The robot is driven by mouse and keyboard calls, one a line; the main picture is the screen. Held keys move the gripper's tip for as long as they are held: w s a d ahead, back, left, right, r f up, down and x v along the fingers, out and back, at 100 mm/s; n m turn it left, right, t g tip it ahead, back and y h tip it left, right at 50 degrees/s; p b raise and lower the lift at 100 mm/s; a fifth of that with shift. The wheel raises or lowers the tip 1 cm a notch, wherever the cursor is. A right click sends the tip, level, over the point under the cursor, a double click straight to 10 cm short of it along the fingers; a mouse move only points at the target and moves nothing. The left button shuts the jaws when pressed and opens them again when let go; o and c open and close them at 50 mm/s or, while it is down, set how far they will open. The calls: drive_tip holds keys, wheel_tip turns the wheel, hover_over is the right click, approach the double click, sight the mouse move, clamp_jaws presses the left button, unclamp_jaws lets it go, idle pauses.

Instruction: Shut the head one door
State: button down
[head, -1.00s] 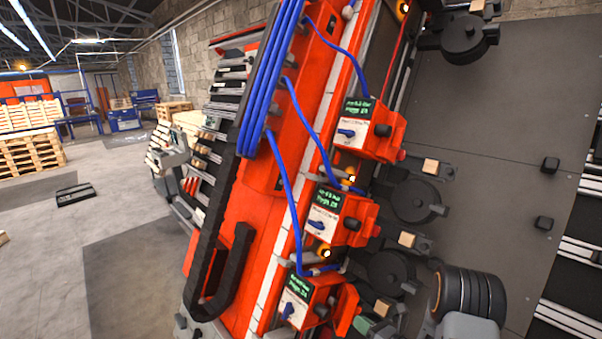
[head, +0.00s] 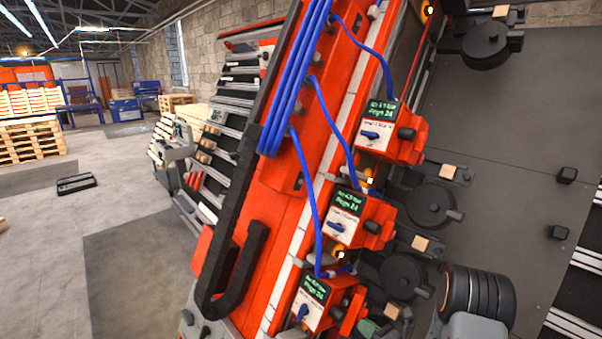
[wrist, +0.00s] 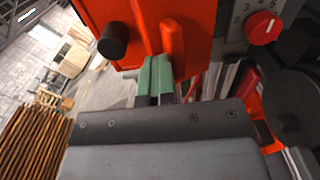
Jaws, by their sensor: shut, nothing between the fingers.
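Three red head units with small green-lettered screens sit along the tilted red beam: an upper one (head: 385,130), a middle one (head: 350,215) and a lowest one (head: 312,300). Their head numbers are not readable. A red door-like flap (head: 352,312) stands at the right of the lowest unit; how far it is open cannot be told. My gripper's green fingers (wrist: 155,76) are shut and empty, close against a red panel (wrist: 145,25) with a black knob (wrist: 113,41) and a raised red rib. Contact is unclear.
Blue hoses (head: 300,75) loop down to the units. A black cable chain (head: 235,265) runs along the beam. Black round parts (head: 432,207) sit on the grey plate at right. A dial with a red knob (wrist: 262,28) is near the gripper. The floor at left is mostly clear.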

drive_tip(key=shift+w+a+r, duration=0.2)
drive_tip(key=shift+w+a, duration=0.05)
drive_tip(key=shift+a, duration=0.25)
drive_tip(key=shift+w+a+r, duration=0.15)
drive_tip(key=shift+w+a, duration=0.1)
drive_tip(key=shift+a, duration=0.2)
drive_tip(key=shift+s+d+f, duration=0.2)
drive_tip(key=shift+d, duration=0.35)
drive_tip(key=shift+s+d+f, duration=0.15)
drive_tip(key=shift+s+d, duration=0.05)
drive_tip(key=shift+d, duration=0.35)
drive_tip(key=v, duration=0.6)
drive_tip(key=shift+s, duration=0.2)
idle(0.3)
